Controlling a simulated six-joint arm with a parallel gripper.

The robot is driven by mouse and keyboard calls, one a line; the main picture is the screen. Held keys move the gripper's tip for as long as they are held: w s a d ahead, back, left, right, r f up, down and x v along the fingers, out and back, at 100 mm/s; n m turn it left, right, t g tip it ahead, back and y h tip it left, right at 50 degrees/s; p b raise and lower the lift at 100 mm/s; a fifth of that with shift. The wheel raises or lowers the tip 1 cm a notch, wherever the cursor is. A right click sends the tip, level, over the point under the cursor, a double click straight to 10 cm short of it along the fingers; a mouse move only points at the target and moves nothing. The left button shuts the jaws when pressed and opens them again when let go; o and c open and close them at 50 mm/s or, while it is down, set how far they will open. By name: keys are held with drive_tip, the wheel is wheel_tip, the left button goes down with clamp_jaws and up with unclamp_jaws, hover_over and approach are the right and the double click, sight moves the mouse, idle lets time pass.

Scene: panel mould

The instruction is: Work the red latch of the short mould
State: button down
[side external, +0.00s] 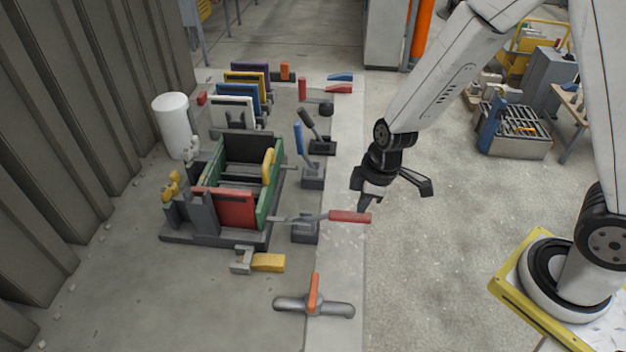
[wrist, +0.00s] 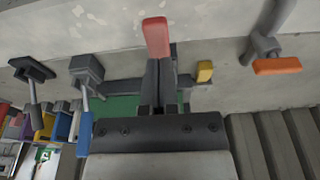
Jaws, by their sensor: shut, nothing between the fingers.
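The short mould (side external: 268,196) has green side walls, a red end panel (side external: 230,209) and a dark base. Its latch has a red handle (side external: 350,216) on a grey rod, lying nearly level and reaching right from a dark block (side external: 305,228). My gripper (side external: 364,205) is shut and empty, pointing down just above the red handle's outer end. In the wrist view the red handle (wrist: 156,36) shows just beyond the shut fingertips (wrist: 160,62). I cannot tell whether they touch. The green mould wall (wrist: 132,106) is partly hidden behind my fingers.
A raised blue-handled lever (side external: 299,138) and a black-handled lever (side external: 308,118) stand farther back. An orange-handled clamp (side external: 313,293) lies at the front and a yellow-handled one (side external: 268,262) beside the mould. A white cylinder (side external: 173,122) stands left. Floor right of the kerb is open.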

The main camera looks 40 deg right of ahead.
wheel_tip(320, 180, up, 2)
drive_tip(key=shift+r, duration=0.1)
drive_tip(key=s+d+r, duration=0.5)
drive_tip(key=r, duration=0.2)
idle(0.5)
idle(0.4)
drive_tip(key=m, duration=0.3)
drive_tip(key=d+m+h, duration=0.1)
drive_tip(key=m, duration=0.2)
drive_tip(key=s+d+f+m+t, duration=0.1)
drive_tip(key=m, duration=0.2)
drive_tip(key=shift+s+d+h, duration=0.1)
drive_tip(key=shift+d+h, duration=0.1)
drive_tip(key=shift+h, duration=0.1)
